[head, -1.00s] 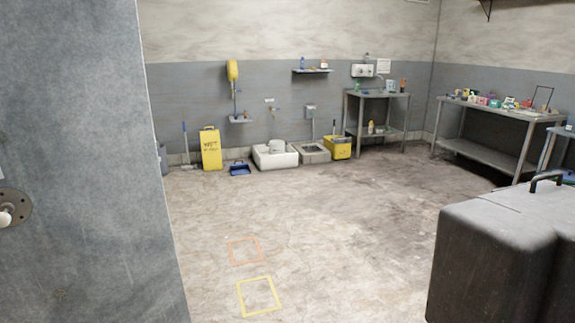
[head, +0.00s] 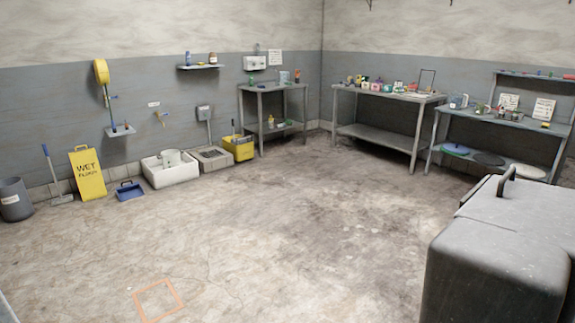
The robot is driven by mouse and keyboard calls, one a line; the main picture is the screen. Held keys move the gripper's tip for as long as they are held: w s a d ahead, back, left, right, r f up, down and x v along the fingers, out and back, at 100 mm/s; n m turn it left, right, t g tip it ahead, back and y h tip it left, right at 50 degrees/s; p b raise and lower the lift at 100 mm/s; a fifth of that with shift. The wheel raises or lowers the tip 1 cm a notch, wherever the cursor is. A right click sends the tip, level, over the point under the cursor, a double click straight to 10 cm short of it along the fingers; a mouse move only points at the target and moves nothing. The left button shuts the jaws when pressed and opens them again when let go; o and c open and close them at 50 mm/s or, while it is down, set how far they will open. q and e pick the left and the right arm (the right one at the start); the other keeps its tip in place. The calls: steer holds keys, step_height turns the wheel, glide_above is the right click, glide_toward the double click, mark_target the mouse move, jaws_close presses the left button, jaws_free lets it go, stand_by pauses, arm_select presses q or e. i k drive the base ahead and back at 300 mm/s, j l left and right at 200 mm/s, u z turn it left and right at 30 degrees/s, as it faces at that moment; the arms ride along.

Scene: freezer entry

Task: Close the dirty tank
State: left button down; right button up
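No part that I can surely name as the dirty tank shows in the head view. A large grey boxy body (head: 490,255) stands close at the lower right, cut off by the frame edge. It has rounded edges and a dark handle (head: 507,181) on its flat top. I cannot tell whether it is the dirty tank or whether its top is a lid. Neither of my grippers is in view.
Open concrete floor (head: 260,230) fills the middle, with an orange floor outline (head: 158,299). Along the back wall stand a grey bin (head: 15,199), yellow wet-floor sign (head: 88,174), white basin (head: 170,168) and yellow bucket (head: 239,148). Metal tables (head: 385,138) line the right.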

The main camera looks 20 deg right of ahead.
mark_target(508, 255)
steer(key=i+z, duration=0.2)
steer(key=z, duration=0.25)
steer(key=i+z, duration=0.25)
steer(key=z, duration=0.2)
steer(key=i+j+z, duration=0.2)
steer(key=z, duration=0.25)
steer(key=i+j+z, duration=0.15)
steer(key=z, duration=0.3)
steer(key=i+j+z, duration=0.15)
steer(key=j+z, duration=0.15)
steer(key=z, duration=0.15)
steer(key=i+j+z, duration=0.1)
steer(key=j+z, duration=0.2)
steer(key=z, duration=0.15)
